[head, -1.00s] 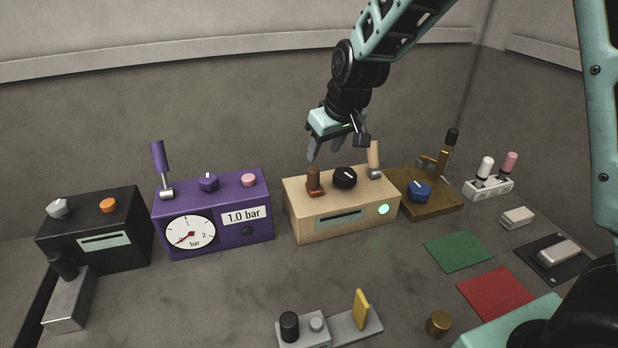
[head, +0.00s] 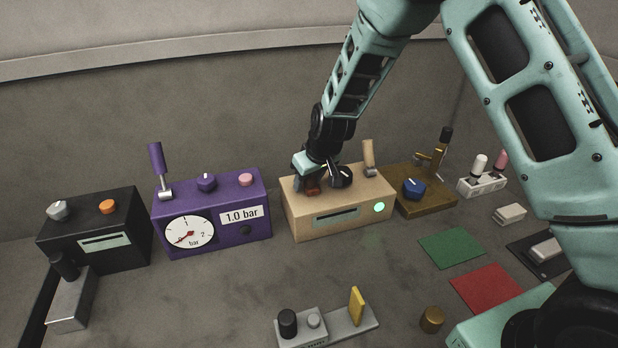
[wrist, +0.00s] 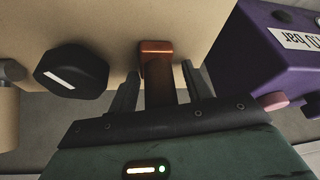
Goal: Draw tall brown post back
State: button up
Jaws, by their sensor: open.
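The brown post stands on top of the beige box (head: 345,215), at its left end. In the head view its upper part is hidden behind my gripper (head: 311,183), and only its reddish-brown foot (head: 312,192) shows. In the wrist view the brown post (wrist: 158,84) rises between the two fingers of my gripper (wrist: 160,72). The fingers are open, one on each side of the post, with a gap to each side. A black knob with a white mark (wrist: 70,72) is beside the post.
A beige lever (head: 368,156) stands at the box's right end. The purple gauge box (head: 250,233) is close on the left, and a brown block with a blue knob (head: 412,188) on the right.

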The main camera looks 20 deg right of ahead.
grip_shut()
jog(key=shift+a+p, duration=0.45)
jog(key=shift+a, duration=1.8)
grip_release()
jog(key=shift+a, duration=0.1)
jog(key=b+v, duration=0.2)
jog(key=v, duration=1.5)
jog(key=shift+r+b, duration=0.25)
jog(key=shift+b, duration=0.05)
